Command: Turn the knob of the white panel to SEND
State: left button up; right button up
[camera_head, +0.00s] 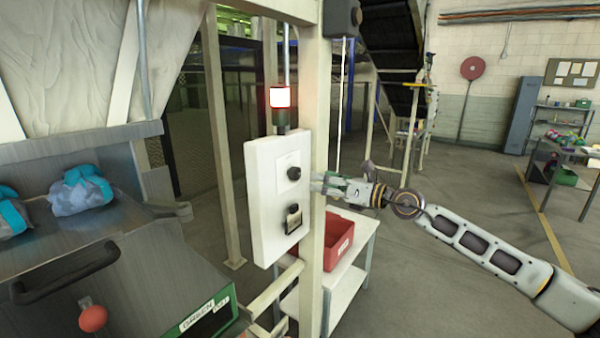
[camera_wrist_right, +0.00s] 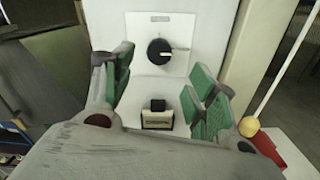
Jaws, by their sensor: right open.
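The white panel (camera_head: 266,215) is fixed to a pale post in the head view, and it fills the middle of the right wrist view (camera_wrist_right: 138,75). Its black round knob (camera_head: 294,173) sits on the upper part. In the wrist view the knob (camera_wrist_right: 159,52) has a white pointer mark facing right; the label above it is too small to read. A black switch (camera_head: 293,218) sits lower on the panel. My right gripper (camera_head: 318,182) is open, with green pads apart in the wrist view (camera_wrist_right: 162,88). It is just right of the panel, and the knob lies beyond its fingertips, untouched.
A lit red and white beacon (camera_head: 281,98) stands above the panel. A red bin (camera_head: 338,242) is on a white cart behind the post. A metal machine with a red ball handle (camera_head: 93,318) and blue-grey bags (camera_head: 80,190) stands at left. Open floor lies at right.

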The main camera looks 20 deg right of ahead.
aim_at(298, 174)
jog(key=shift+p+x, duration=1.25)
jog(key=shift+x, duration=1.95)
pick_arm(q)
jog(key=shift+a+r+p, duration=0.15)
jog(key=shift+a+r, duration=0.05)
jog(key=shift+r, duration=0.65)
jog(key=shift+a+r+p, duration=0.15)
jog(key=shift+r, duration=0.7)
pick_arm(e)
jog(key=shift+x, duration=1.1)
jog(key=c, duration=1)
jog(key=shift+c, duration=0.2)
